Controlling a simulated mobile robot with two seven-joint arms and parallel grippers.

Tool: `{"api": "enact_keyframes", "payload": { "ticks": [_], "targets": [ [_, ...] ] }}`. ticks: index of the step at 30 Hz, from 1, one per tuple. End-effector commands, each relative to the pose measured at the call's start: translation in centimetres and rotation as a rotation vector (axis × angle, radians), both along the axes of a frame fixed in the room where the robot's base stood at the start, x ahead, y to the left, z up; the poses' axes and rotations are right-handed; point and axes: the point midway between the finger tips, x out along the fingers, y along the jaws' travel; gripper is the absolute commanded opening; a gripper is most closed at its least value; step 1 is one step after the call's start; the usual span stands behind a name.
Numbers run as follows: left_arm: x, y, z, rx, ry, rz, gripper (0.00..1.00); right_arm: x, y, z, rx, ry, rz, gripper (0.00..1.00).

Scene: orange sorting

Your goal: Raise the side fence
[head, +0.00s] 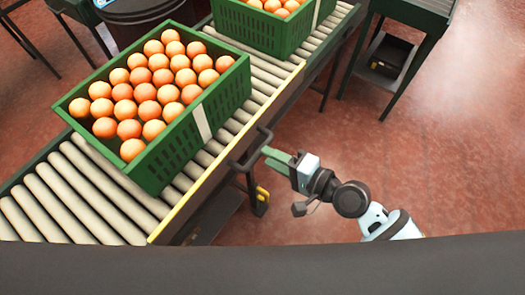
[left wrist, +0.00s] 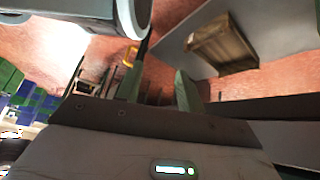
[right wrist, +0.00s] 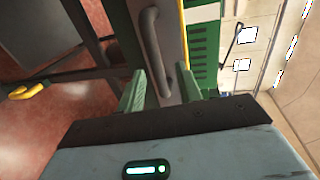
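The side fence (head: 225,160) is a dark rail with a yellow top edge along the near side of the roller conveyor. It carries a dark bar handle (head: 250,152), which also shows in the right wrist view (right wrist: 151,40). My right gripper (head: 268,156) has its green fingers pointing at the handle. In the right wrist view my right gripper (right wrist: 158,85) is open, with the handle's lower end appearing between the fingers; contact cannot be told. My left gripper (left wrist: 157,88) is open and empty in its wrist view, and outside the head view.
A green crate (head: 213,112) full of oranges sits on the rollers (head: 85,195) behind the fence. A second green crate (head: 255,30) with oranges stands farther back. A dark-green stand (head: 398,55) is at the upper right. The red floor at right is clear.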

Motion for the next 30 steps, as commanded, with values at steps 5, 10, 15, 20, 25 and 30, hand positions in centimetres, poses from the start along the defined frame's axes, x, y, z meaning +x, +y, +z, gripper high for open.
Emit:
{"api": "enact_keyframes", "payload": {
  "ticks": [5, 10, 15, 20, 25, 30],
  "targets": [
    [-0.1, 0.0, -0.2, 0.0, 0.003, 0.001, 0.38, -1.4, -1.9, 0.4, 0.0, 0.0, 0.0, 0.35],
    [-0.4, 0.0, -0.2, 0.0, 0.009, 0.002, 0.38, -1.8, -2.5, 0.7, 0.001, 0.0, 0.001, 0.35],
    [-0.8, -0.1, -0.2, -0.002, 0.016, 0.005, 0.38, -1.8, -2.5, 0.7, 0.002, -0.001, 0.0, 0.35],
    [-0.8, -0.2, -0.2, -0.004, 0.017, 0.009, 0.38, -1.8, -2.5, 0.7, 0.002, -0.001, 0.0, 0.35],
    [-0.7, -0.2, -0.2, -0.004, 0.016, 0.009, 0.38, -1.8, -2.5, 0.7, 0.002, -0.001, 0.0, 0.35],
    [-0.5, -0.2, -0.2, -0.004, 0.011, 0.008, 0.38, -2.7, -2.6, -0.3, -0.032, -0.015, -0.009, 0.35]
  ]
}}
